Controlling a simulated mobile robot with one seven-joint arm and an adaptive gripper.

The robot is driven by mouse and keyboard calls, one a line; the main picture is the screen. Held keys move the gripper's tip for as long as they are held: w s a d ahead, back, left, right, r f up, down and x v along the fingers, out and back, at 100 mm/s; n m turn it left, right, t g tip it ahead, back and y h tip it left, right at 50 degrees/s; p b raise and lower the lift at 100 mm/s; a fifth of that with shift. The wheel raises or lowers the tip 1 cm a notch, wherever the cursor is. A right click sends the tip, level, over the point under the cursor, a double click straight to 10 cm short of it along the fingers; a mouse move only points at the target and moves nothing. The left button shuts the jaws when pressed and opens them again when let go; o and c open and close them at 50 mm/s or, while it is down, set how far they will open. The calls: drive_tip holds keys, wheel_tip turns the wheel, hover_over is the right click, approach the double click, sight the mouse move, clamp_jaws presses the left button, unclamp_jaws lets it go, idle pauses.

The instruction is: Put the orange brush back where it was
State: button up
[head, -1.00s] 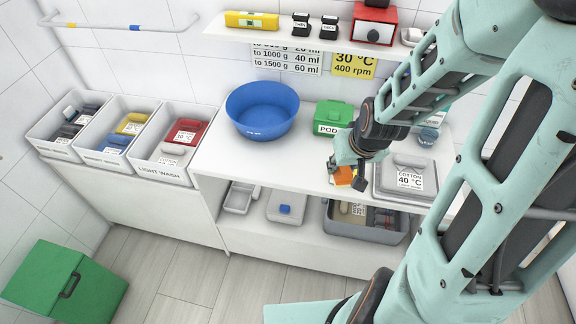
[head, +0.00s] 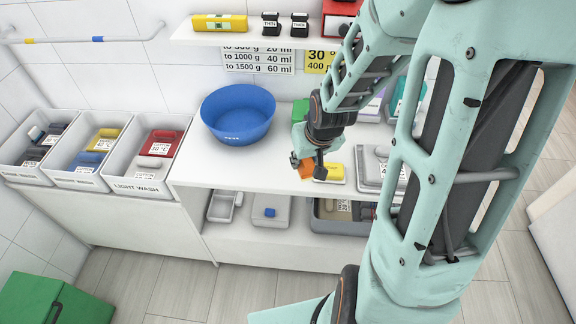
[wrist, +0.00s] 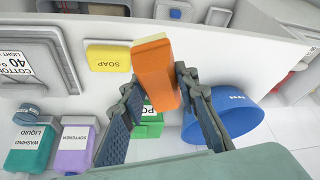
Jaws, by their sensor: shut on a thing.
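My gripper (head: 312,160) is shut on the orange brush (head: 306,170) and holds it over the front part of the white counter (head: 245,178), left of the yellow soap (head: 330,173). In the wrist view the orange brush (wrist: 154,72) is a block with a lighter tan end, tilted between the two fingers of my gripper (wrist: 155,85). The yellow soap (wrist: 108,57) lies beside it there, apart from it. Whether the brush touches the counter I cannot tell.
A blue bowl (head: 238,113) stands left of my gripper. A green box (head: 300,112) is behind it, partly hidden by my arm. A grey lidded tray (head: 375,168) is to the right. Laundry bins (head: 150,180) stand at the left; the counter front below the bowl is clear.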

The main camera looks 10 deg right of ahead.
drive_tip(key=w+f+b, duration=0.2)
drive_tip(key=w+b, duration=0.1)
drive_tip(key=w+a+f+b, duration=0.1)
drive_tip(key=w+f+b, duration=0.1)
drive_tip(key=f+b, duration=0.1)
drive_tip(key=w+a+f+b, duration=0.1)
drive_tip(key=w+f+b, duration=0.1)
drive_tip(key=w+b, duration=0.1)
drive_tip(key=shift+w+a+f, duration=0.1)
drive_tip(key=shift+w+f, duration=0.05)
drive_tip(key=shift+w, duration=0.15)
drive_tip(key=shift+w+a+f+b, duration=0.15)
drive_tip(key=shift+f+b, duration=0.15)
drive_tip(key=shift+b, duration=0.15)
drive_tip(key=shift+w+f+b, duration=0.15)
drive_tip(key=shift+f+b, duration=1.05)
drive_tip(key=shift+f, duration=0.35)
drive_tip(key=shift+f, duration=0.15)
drive_tip(key=o, duration=1.1)
